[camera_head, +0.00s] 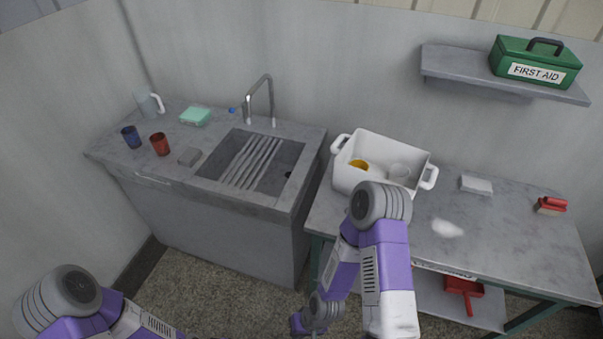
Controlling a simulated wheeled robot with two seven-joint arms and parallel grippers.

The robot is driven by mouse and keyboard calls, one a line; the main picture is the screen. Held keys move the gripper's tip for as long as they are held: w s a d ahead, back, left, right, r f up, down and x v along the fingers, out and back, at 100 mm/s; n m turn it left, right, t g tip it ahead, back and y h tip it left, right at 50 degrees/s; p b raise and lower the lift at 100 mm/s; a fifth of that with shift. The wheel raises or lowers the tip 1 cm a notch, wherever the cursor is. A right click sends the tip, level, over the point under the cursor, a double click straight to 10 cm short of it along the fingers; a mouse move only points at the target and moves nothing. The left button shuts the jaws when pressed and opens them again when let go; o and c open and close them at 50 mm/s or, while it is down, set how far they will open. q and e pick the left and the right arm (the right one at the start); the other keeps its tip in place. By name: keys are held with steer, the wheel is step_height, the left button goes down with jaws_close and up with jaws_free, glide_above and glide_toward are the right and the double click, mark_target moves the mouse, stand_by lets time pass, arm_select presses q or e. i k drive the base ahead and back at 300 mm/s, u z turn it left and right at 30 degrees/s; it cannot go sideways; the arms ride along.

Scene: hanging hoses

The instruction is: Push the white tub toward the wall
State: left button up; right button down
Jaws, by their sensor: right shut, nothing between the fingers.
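The white tub (348,179) stands upright on the grey worktable (510,245), at its back left, close to the wall. It has a handle at each end and holds a yellow cup (358,167) and a pale cup (399,172). My right arm's elbow covers part of its front. My right gripper (299,323) is low at the bottom of the picture, in front of and below the tabletop, well apart from the tub. It is shut and empty; its fingertips are hard to make out. My left arm shows at the bottom left, but its gripper is out of view.
A sink counter (230,200) with a faucet (260,98) stands left of the table, across a narrow gap. A white patch (447,228), a pale block (476,184) and a red brush (551,206) are right of the tub. A shelf (455,65) bears a first aid box (535,62).

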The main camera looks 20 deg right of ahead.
mark_target(379, 152)
steer(key=u, duration=0.8)
steer(key=i, duration=1.05)
steer(key=z, duration=1.65)
